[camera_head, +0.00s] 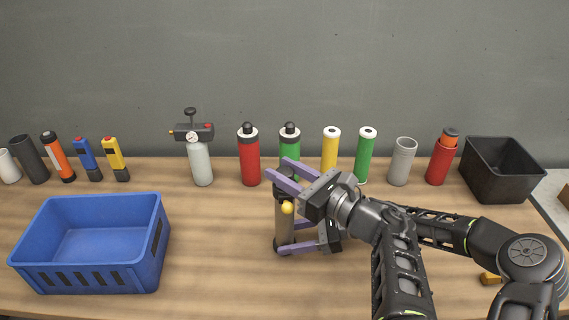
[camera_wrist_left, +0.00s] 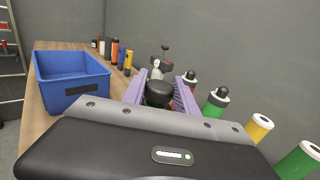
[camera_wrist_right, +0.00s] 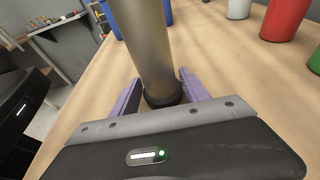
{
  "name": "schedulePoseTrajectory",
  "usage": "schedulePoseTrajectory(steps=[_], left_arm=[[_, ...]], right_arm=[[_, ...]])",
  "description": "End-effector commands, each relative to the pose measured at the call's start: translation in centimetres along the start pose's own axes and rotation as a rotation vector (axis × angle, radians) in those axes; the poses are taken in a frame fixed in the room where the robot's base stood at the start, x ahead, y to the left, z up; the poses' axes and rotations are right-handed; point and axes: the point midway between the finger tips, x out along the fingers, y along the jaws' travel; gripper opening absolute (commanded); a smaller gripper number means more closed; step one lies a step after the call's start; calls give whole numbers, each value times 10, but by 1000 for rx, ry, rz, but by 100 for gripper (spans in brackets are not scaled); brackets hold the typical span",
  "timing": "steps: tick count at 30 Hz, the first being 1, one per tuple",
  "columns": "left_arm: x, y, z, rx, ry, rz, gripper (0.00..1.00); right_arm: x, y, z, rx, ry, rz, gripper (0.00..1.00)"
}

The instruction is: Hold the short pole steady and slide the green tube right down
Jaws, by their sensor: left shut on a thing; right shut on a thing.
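A short grey-brown pole (camera_head: 284,222) with a dark lower end stands upright in the middle of the table. My left gripper (camera_head: 286,174) is shut around its top, on a black cap-like part (camera_wrist_left: 158,92). My right gripper (camera_head: 286,240) is shut on its lower part; the right wrist view shows the pole (camera_wrist_right: 146,45) and its black lower collar (camera_wrist_right: 163,97) between the fingers. A green tube (camera_head: 366,150) with a white top stands in the back row, away from both grippers; it also shows in the left wrist view (camera_wrist_left: 299,160).
The back row holds a red bottle (camera_head: 249,160), a green bottle (camera_head: 290,145), a yellow tube (camera_head: 330,150), a grey tube (camera_head: 401,165) and others. A blue crate (camera_head: 100,278) is front left, a black bin (camera_head: 502,180) back right.

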Motion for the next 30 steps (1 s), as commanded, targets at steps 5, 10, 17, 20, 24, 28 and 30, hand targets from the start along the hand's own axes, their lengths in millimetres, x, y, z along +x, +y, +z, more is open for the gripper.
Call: schedulePoseTrajectory(steps=[5,10,17,20,24,28,30], left_arm=[[0,0,-6,4,10,1,40],[0,0,-5,3,8,1,54],[0,0,-4,3,6,1,57],[-1,0,-3,2,6,1,57],[-10,0,-3,2,6,1,57],[-29,0,-3,2,7,-3,57],[-43,-1,-3,1,7,-3,57]], right_arm=[[1,1,1,-1,-3,3,31],[0,1,1,-1,-2,3,31],[0,0,0,0,-2,2,31],[0,0,0,0,-2,2,31],[0,0,0,0,-1,1,31],[0,0,0,0,-1,1,31],[0,0,0,0,-1,1,31]])
